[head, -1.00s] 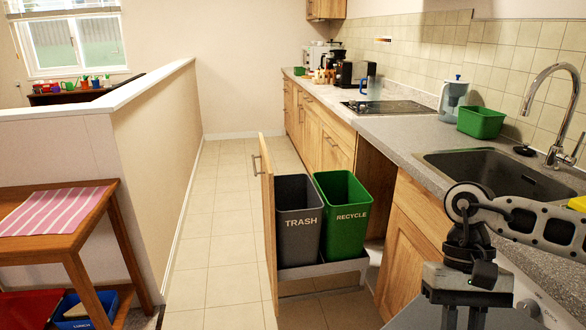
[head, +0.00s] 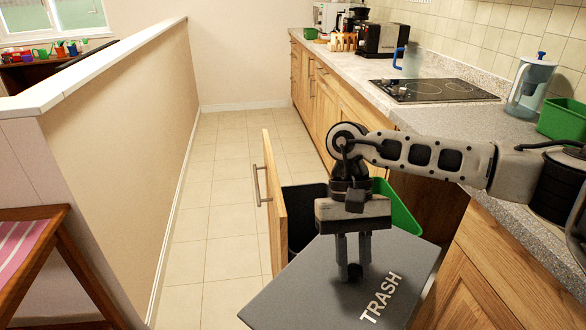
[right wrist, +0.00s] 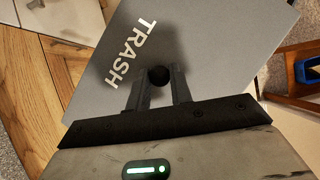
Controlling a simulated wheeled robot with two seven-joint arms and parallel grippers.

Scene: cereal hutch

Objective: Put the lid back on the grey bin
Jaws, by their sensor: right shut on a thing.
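My right gripper (head: 355,270) is shut on the round black knob of a flat grey lid (head: 300,292) marked TRASH. The lid also shows in the right wrist view (right wrist: 215,60), with the knob (right wrist: 158,76) between the fingers. The lid is held in front of the pull-out drawer and hides much of it from the head camera. Behind it, the grey bin (head: 303,212) shows only its dark open top and part of its side. The green bin (head: 400,212) beside it is partly hidden by my right gripper and the lid. My left gripper is not in view.
The drawer's wooden front (head: 275,200) stands to the left of the bins. The counter (head: 440,115) with a stove (head: 435,90) runs along the right. A half wall (head: 130,130) and a wooden table (head: 45,255) are at the left. The tiled floor (head: 215,215) between is clear.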

